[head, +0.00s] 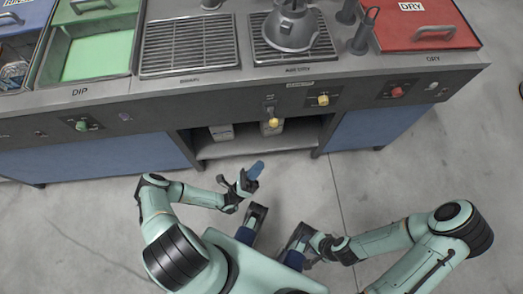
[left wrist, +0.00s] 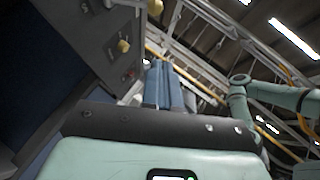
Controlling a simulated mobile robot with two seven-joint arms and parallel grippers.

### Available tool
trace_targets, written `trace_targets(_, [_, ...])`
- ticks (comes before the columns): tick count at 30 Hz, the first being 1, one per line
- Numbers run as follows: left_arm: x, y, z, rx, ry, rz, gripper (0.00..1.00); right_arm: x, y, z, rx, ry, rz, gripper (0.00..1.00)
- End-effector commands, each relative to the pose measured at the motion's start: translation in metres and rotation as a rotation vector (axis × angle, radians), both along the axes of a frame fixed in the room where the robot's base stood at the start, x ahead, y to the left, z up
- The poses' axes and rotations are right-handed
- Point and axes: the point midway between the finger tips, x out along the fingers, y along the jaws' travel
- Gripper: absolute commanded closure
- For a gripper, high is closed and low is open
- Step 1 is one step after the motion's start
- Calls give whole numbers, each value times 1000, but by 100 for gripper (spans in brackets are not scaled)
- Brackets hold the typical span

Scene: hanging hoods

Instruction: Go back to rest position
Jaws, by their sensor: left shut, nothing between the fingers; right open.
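My left gripper (head: 256,171) is in front of the open shelf in the counter, above the floor, with its blue fingers together and nothing between them. Its blue fingers also show close together in the left wrist view (left wrist: 164,86). My right gripper (head: 303,255) is low and close to my body, to the right of the left one. Its fingers are small and partly lost against my own dark parts; it is open, and I see nothing held. Both arms are bent at the elbow, and both grippers are clear of the counter.
Bare grey floor (head: 90,220) lies around me.

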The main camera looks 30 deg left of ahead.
Motion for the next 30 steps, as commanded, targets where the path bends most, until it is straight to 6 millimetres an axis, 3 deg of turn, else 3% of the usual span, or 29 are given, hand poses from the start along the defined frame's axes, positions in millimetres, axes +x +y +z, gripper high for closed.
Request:
trace_targets(16, [0, 0, 0, 0, 1, -1, 100, 0, 0, 0, 0, 0, 0, 57])
trace_targets(19, [-1, -8, 3, 18, 1, -32, 100, 0, 0, 2, 0, 0, 0, 57])
trace_targets(22, [-7, -39, 12, 98, 5, -154, 100, 0, 0, 8, 1, 2, 1, 57])
trace_targets(25, [-31, -93, 22, 273, -4, -384, 100, -1, 0, 20, 1, 5, 2, 57])
trace_targets(27, [-65, -133, 25, 457, -35, -586, 100, -1, 0, 30, 2, 8, 3, 57])
trace_targets(30, [-123, -165, 16, 759, -120, -852, 100, -1, 0, 44, 2, 13, 5, 57])
